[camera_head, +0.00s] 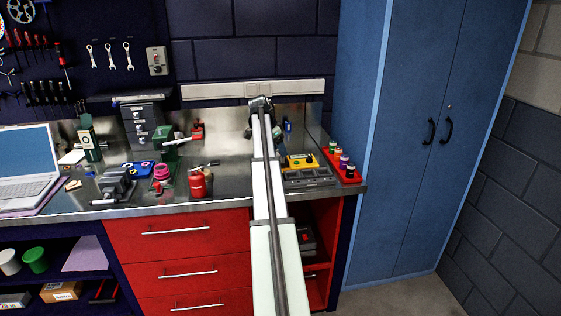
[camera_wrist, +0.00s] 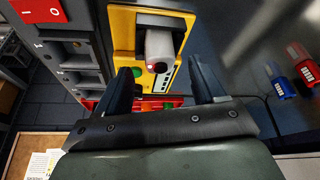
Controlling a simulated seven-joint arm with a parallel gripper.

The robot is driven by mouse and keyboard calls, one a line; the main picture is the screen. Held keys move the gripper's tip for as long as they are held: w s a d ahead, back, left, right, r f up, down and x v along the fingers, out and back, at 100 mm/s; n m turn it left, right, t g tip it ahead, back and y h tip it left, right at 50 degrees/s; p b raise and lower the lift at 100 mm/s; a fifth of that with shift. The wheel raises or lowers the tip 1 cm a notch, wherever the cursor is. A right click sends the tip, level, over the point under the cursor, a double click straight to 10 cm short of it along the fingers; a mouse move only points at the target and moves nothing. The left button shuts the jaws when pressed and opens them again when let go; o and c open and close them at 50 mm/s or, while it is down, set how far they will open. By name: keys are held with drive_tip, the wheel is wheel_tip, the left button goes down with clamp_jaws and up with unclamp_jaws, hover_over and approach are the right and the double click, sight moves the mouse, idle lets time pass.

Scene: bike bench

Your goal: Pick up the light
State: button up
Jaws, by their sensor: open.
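A pale grey cylinder (camera_wrist: 160,43) with a dark end and a small red spot shows in the wrist view, set on a yellow unit (camera_wrist: 122,25). It looks like the light, but I cannot be sure. My gripper (camera_wrist: 160,72) is open, its two dark fingers apart. The cylinder's near end lies in line with the gap between the fingertips; I see no contact. In the head view the yellow unit (camera_head: 299,161) stands on the right part of the bench, beside my arm. The cylinder is too small to make out there, and my arm mostly hides the gripper.
A grey slotted block (camera_head: 309,178) adjoins the yellow unit. A red rack (camera_head: 341,166) with several small bottles stands at the bench's right end. A blue plug-like piece (camera_wrist: 279,82) and a red one (camera_wrist: 303,66) lie at right in the wrist view. A red canister (camera_head: 197,184) stands left of my arm.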

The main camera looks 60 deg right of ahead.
drive_tip(key=shift+x, duration=1.55)
drive_tip(key=shift+d, duration=0.1)
drive_tip(key=shift+c, duration=0.3)
drive_tip(key=shift+r, duration=0.1)
clamp_jaws()
drive_tip(key=shift+r, duration=0.1)
